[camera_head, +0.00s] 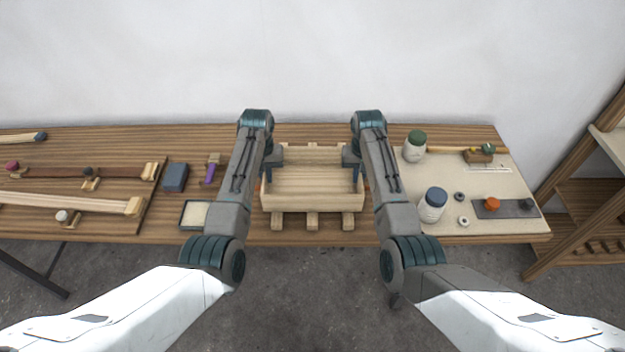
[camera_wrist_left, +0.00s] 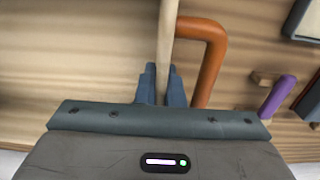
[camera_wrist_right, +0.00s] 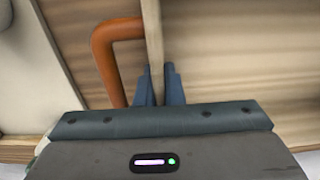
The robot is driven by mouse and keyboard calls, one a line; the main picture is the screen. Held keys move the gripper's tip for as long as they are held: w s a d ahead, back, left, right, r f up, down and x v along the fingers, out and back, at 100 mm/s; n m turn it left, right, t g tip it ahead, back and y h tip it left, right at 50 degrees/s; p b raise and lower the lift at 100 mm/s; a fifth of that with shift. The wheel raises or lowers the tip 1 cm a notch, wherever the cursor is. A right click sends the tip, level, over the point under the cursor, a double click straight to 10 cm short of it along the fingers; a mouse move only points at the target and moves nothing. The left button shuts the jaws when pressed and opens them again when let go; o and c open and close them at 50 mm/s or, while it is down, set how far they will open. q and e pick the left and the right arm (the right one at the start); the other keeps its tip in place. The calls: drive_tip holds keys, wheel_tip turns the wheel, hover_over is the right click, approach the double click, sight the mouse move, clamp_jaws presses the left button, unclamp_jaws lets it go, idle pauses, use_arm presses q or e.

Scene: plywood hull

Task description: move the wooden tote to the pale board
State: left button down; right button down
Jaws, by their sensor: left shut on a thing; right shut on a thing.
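The wooden tote (camera_head: 312,203) is an open, pale wooden box in the middle of the bench, over several short wooden blocks or slats. My left gripper (camera_head: 270,172) is shut on its left wall, which also shows in the left wrist view (camera_wrist_left: 168,40), beside an orange handle (camera_wrist_left: 208,62). My right gripper (camera_head: 354,170) is shut on its right wall, seen in the right wrist view (camera_wrist_right: 153,35) beside another orange handle (camera_wrist_right: 108,60). The tote looks level and empty. I cannot tell whether it touches the slats. The pale board (camera_head: 470,170) lies on the bench to the right.
The pale board bears a green-lidded jar (camera_head: 414,147), a blue-lidded jar (camera_head: 432,205), a dark strip (camera_head: 505,209) and small parts. Left of the tote are a blue block (camera_head: 175,178), a purple item (camera_head: 210,174) and a shallow tray (camera_head: 194,215). A wooden shelf (camera_head: 590,190) stands at right.

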use_arm(q)
drive_tip(key=shift+r, duration=0.1)
use_arm(e)
drive_tip(key=shift+r, duration=0.1)
